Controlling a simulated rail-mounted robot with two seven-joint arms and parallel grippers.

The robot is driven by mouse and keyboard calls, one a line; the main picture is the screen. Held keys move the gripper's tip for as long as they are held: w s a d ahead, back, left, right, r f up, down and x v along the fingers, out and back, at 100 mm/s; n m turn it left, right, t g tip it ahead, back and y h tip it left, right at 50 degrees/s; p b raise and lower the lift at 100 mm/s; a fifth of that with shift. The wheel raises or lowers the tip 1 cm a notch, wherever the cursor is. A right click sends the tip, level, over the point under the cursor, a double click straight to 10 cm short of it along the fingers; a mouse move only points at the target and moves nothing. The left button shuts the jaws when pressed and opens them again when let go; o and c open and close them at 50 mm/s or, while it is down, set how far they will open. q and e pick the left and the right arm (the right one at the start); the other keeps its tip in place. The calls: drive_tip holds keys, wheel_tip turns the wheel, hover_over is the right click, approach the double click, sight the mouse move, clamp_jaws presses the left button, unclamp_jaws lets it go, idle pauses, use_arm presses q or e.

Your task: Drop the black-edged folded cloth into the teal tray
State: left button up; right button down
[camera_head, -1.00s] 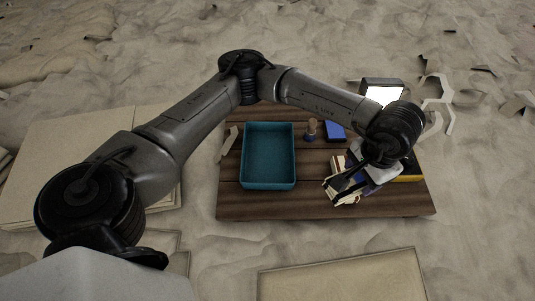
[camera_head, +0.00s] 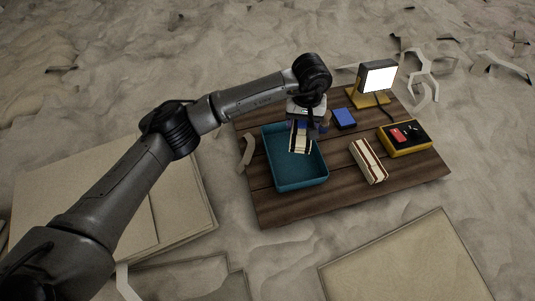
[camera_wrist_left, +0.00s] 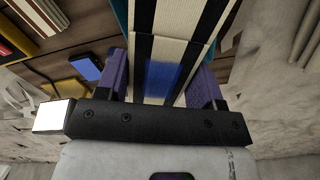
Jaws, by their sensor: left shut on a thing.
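The black-edged folded cloth (camera_head: 300,141), cream with black stripes, hangs from my left gripper (camera_head: 302,124) over the upper part of the teal tray (camera_head: 306,179). The tray floor below it shows bare. In the left wrist view the cloth (camera_wrist_left: 193,22) passes between the two purple fingers of the left gripper (camera_wrist_left: 165,78), which are shut on it; a blue patch shows on the cloth between them. A strip of teal tray wall (camera_wrist_left: 230,28) shows beside the cloth. My right gripper is not in view.
A red-striped folded cloth (camera_head: 368,162) lies right of the tray on the wooden table (camera_head: 330,196). A yellow tray (camera_head: 407,148) with small items, a blue box (camera_head: 344,118) and a lit lamp (camera_head: 378,78) stand at right and back. A curved pale piece (camera_head: 247,151) is left of the tray.

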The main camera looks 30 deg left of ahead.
use_arm(q)
drive_tip(key=shift+a+f+n, duration=0.15)
drive_tip(key=shift+a, duration=0.5)
drive_tip(key=shift+a+f+n, duration=0.1)
drive_tip(key=shift+a+n, duration=0.05)
drive_tip(key=shift+a, duration=0.45)
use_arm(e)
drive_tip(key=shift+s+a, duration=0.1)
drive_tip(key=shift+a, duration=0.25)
use_arm(q)
drive_tip(key=shift+a+f, duration=0.2)
drive_tip(key=shift+a, duration=0.05)
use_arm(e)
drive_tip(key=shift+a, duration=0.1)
use_arm(q)
wheel_tip(320, 180, down, 3)
drive_tip(key=shift+f+b, duration=0.1)
drive_tip(key=shift+b, duration=0.45)
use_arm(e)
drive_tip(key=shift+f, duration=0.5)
use_arm(q)
drive_tip(key=shift+f+b, duration=0.35)
drive_tip(key=shift+f, duration=0.85)
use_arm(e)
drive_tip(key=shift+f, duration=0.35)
use_arm(q)
drive_tip(key=o, duration=1.1)
